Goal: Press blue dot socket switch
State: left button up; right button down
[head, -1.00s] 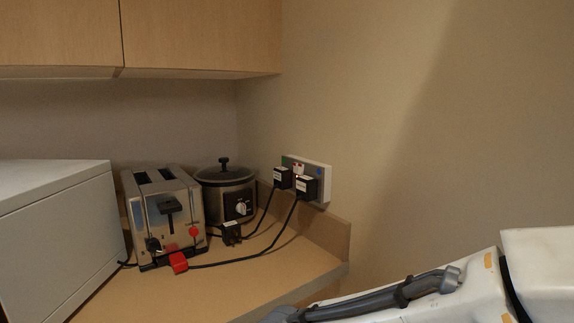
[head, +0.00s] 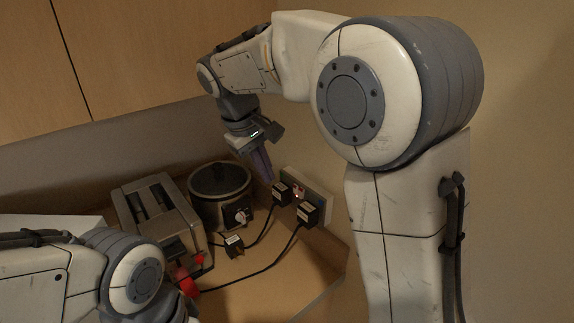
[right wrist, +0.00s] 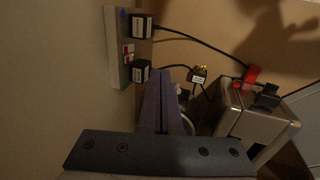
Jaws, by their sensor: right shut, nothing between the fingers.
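The white wall socket (head: 318,188) is on the right wall in the head view. It holds two black plugs (head: 281,193) (head: 307,214). In the right wrist view the socket (right wrist: 113,50) stands upright at upper left, with a blue dot (right wrist: 122,14) near its top end and red-and-white switches (right wrist: 128,49) between the plugs (right wrist: 142,26) (right wrist: 141,71). My left gripper is out of view.
A slow cooker (head: 222,180) and a toaster (head: 140,205) stand on the counter. Black cords (head: 262,267) run from the plugs across it. Wooden cupboards (head: 130,50) hang above.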

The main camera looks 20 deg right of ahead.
aim_at(300, 193)
jog(key=shift+w+d+r, duration=0.2)
jog(key=shift+w+d, duration=0.05)
jog(key=shift+d, duration=0.1)
jog(key=w+d+f+p, duration=0.2)
jog(key=d+f, duration=0.4)
jog(key=f, duration=0.4)
jog(key=shift+w+d+p, duration=0.15)
jog(key=shift+d+p, duration=0.15)
jog(key=shift+p, duration=0.2)
